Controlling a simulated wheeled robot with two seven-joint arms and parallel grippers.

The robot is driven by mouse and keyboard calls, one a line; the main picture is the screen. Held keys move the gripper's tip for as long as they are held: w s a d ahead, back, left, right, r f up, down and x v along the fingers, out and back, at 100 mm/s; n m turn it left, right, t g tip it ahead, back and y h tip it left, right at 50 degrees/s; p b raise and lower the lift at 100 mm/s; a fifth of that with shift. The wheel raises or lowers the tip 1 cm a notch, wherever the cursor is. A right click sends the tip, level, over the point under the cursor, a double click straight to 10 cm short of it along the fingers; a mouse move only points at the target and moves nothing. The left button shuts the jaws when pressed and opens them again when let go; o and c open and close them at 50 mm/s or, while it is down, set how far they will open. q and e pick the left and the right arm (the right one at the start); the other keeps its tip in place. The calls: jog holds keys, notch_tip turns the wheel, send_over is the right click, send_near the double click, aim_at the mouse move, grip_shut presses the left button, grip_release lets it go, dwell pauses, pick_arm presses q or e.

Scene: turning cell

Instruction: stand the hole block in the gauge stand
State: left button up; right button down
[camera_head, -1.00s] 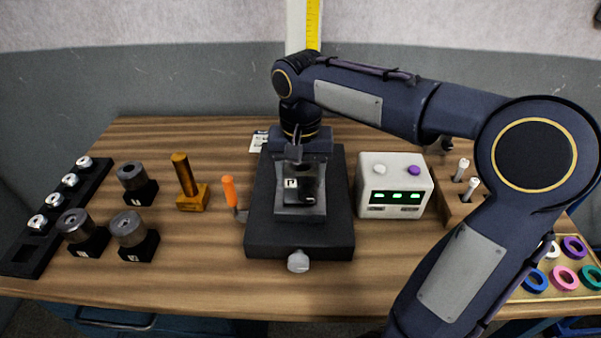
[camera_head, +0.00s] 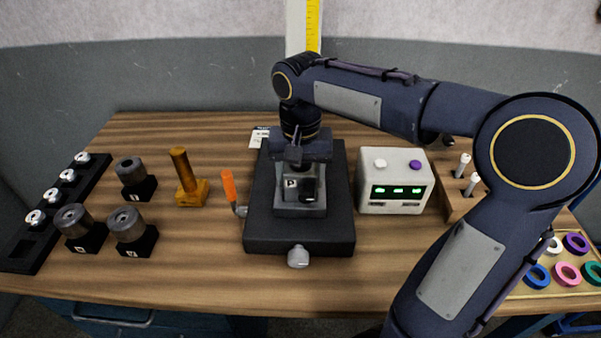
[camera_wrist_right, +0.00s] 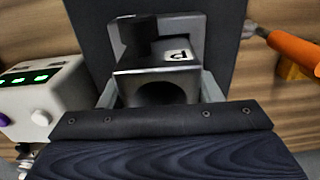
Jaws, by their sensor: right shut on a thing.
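The hole block (camera_wrist_right: 160,75) is a grey metal block with a large round hole in its face and a white label on top. My right gripper (camera_head: 301,168) is shut on it; its fingers lie along both sides in the right wrist view (camera_wrist_right: 158,92). The block is at a grey metal fixture (camera_head: 301,209) with a black post (camera_wrist_right: 138,36), on a black base plate (camera_head: 265,228). This looks like the gauge stand. I cannot tell whether the block is fully seated, as its underside is hidden. My left gripper is not in view.
An orange-handled lever (camera_head: 228,187) and an amber post stand (camera_head: 188,180) are left of the plate. Steel cylinders in black holders (camera_head: 133,227) are farther left. A white box (camera_head: 394,180) with green displays and a wooden gauge holder (camera_head: 456,203) are right. Bare table lies in front.

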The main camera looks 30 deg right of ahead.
jog(key=shift+f+b, duration=0.4)
jog(key=shift+f, duration=0.25)
dwell(0.4)
jog(key=shift+c, duration=2.2)
grip_release()
jog(key=shift+a, duration=0.1)
jog(key=shift+o, duration=0.4)
jog(key=shift+s+f, duration=0.1)
jog(key=shift+f, duration=0.05)
notch_tip(320, 180, up, 8)
jog(key=p, duration=0.1)
jog(key=shift+a, duration=0.1)
